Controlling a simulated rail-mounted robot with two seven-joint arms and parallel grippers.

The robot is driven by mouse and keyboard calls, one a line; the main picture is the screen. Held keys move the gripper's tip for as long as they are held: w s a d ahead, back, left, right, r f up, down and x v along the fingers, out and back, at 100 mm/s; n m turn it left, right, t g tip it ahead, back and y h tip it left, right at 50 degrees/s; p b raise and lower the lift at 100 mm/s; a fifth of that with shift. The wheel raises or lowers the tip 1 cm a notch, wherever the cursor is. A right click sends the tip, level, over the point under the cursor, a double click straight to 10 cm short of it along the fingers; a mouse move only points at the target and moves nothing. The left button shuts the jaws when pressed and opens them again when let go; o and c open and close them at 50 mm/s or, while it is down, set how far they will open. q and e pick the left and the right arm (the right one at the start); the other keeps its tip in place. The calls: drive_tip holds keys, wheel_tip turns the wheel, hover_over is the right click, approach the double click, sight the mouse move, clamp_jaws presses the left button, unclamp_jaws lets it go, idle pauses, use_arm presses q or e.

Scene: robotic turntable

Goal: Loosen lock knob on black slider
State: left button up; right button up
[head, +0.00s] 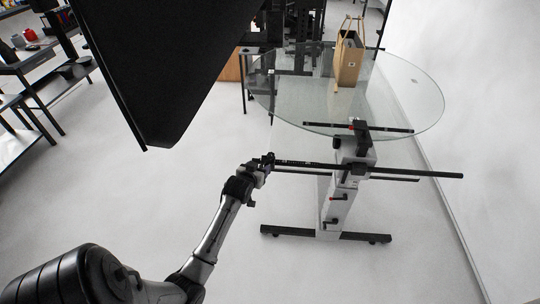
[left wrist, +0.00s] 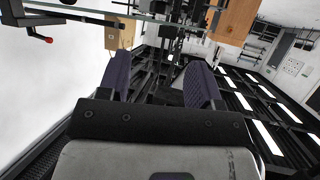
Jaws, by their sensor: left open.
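The turntable stand (head: 336,205) carries a long black horizontal rail (head: 415,175) with a marked scale on its left part. A small black slider (head: 268,158) sits near the rail's left end. Its lock knob is too small and dark to make out. My left gripper (head: 262,167) is at this left end, close to the slider; I cannot tell whether they touch. In the left wrist view my left gripper (left wrist: 162,78) has its two fingers apart, with dark structure showing beyond and between them. My right gripper is in neither view.
A round glass top (head: 405,95) with a paper bag (head: 348,58) on it stands above the rail. Shelves (head: 45,75) stand at left. A large black shape hides the upper left. Floor between is clear.

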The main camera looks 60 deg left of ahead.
sight(271, 154)
use_arm(q)
drive_tip(key=b+x, duration=0.2)
drive_tip(key=x, duration=1)
drive_tip(key=shift+w+a, duration=0.1)
drive_tip(key=shift+w+a+f+b, duration=0.25)
drive_tip(key=shift+w+a+b, duration=0.15)
drive_tip(key=shift+w, duration=0.1)
drive_tip(key=shift+c, duration=0.3)
drive_tip(key=c, duration=0.8)
